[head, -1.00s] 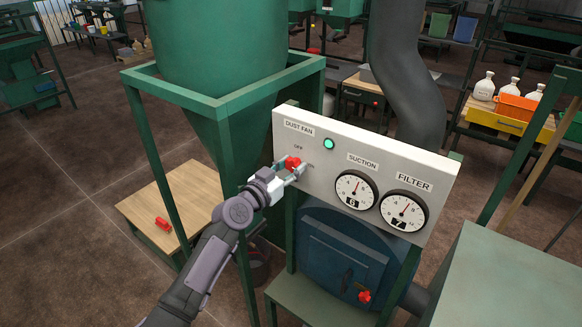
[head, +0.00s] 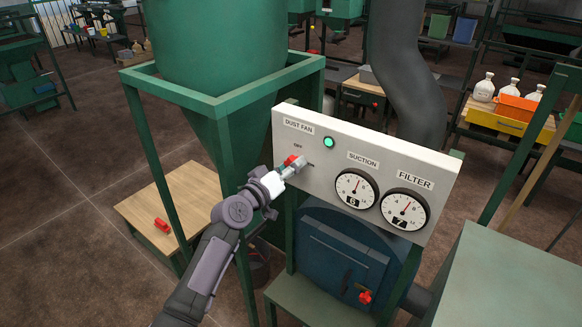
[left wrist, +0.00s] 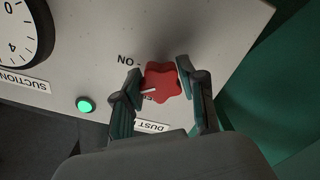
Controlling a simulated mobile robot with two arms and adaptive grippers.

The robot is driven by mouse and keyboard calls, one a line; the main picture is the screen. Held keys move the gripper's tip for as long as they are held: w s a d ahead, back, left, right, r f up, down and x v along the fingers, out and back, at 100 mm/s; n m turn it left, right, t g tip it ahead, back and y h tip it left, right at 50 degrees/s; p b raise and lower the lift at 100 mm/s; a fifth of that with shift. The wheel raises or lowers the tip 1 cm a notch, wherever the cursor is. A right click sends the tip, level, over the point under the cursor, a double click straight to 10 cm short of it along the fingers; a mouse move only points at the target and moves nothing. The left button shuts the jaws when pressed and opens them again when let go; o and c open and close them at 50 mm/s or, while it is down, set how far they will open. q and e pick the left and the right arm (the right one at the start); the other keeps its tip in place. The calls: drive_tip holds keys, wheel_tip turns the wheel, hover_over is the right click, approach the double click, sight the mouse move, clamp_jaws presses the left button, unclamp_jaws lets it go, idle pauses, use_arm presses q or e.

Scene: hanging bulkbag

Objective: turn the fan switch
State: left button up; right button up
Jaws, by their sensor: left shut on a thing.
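The fan switch is a red star-shaped knob (head: 290,160) on the white panel (head: 345,147), under the "DUST FAN" label, with "OFF" above it and "ON" to its right. In the left wrist view, the knob (left wrist: 162,82) sits between the two fingers of my left gripper (left wrist: 158,86). Its white pointer line points left, roughly between "ON" and the partly hidden "OFF". In the head view, my left gripper (head: 292,166) is shut on the knob and partly covers it. A green lamp (head: 329,142) above right of the knob is lit. My right gripper is not in view.
The suction gauge (head: 356,189) and filter gauge (head: 404,209) are right of the switch. A green hopper frame (head: 225,98) stands close to the left of the panel. A blue machine (head: 340,250) with a red knob sits below. A wooden table (head: 180,205) is at lower left.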

use_arm(q)
drive_tip(key=n, duration=0.5)
drive_tip(key=shift+n+p, duration=0.3)
drive_tip(key=shift+n, duration=0.1)
drive_tip(key=n+p, duration=0.1)
drive_tip(key=n, duration=0.3)
drive_tip(key=shift+n, duration=0.7)
drive_tip(key=o, duration=1.1)
drive_tip(key=shift+o, duration=0.2)
